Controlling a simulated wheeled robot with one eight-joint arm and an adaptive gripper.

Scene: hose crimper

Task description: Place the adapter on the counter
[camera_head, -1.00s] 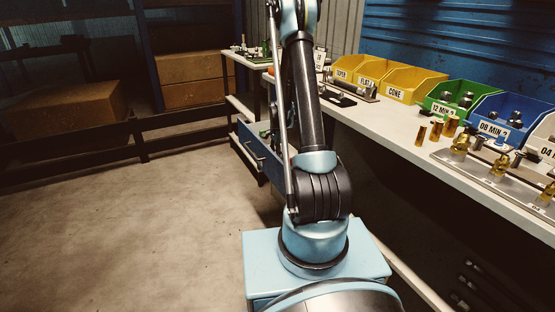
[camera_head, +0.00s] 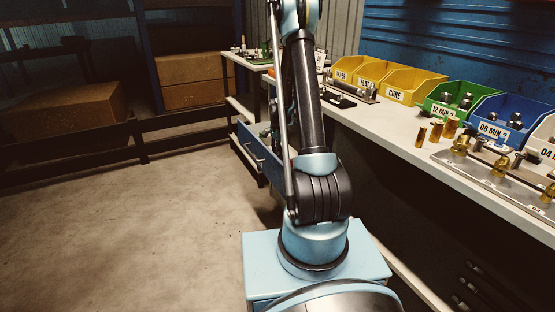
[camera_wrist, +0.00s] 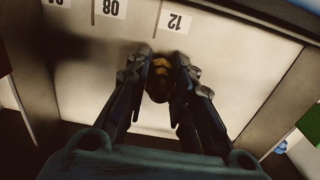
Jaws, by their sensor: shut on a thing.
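In the wrist view my gripper (camera_wrist: 160,80) is shut on a small brass-coloured piece, which looks like the adapter (camera_wrist: 159,68). Only part of the adapter shows between the dark fingers. Behind it lies a pale surface (camera_wrist: 222,70) with thin dividing lines and upside-down labels reading 12 and 08. I cannot tell whether the adapter touches that surface. In the head view my gripper and the held adapter are out of sight. The long counter (camera_head: 395,135) runs along the right.
On the counter stand yellow bins (camera_head: 412,86), a green bin (camera_head: 447,104) and a blue bin (camera_head: 500,120). Several brass fittings (camera_head: 436,133) and a metal fixture plate (camera_head: 480,172) sit near its front edge. A blue drawer (camera_head: 260,152) sticks out at the counter's far end.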

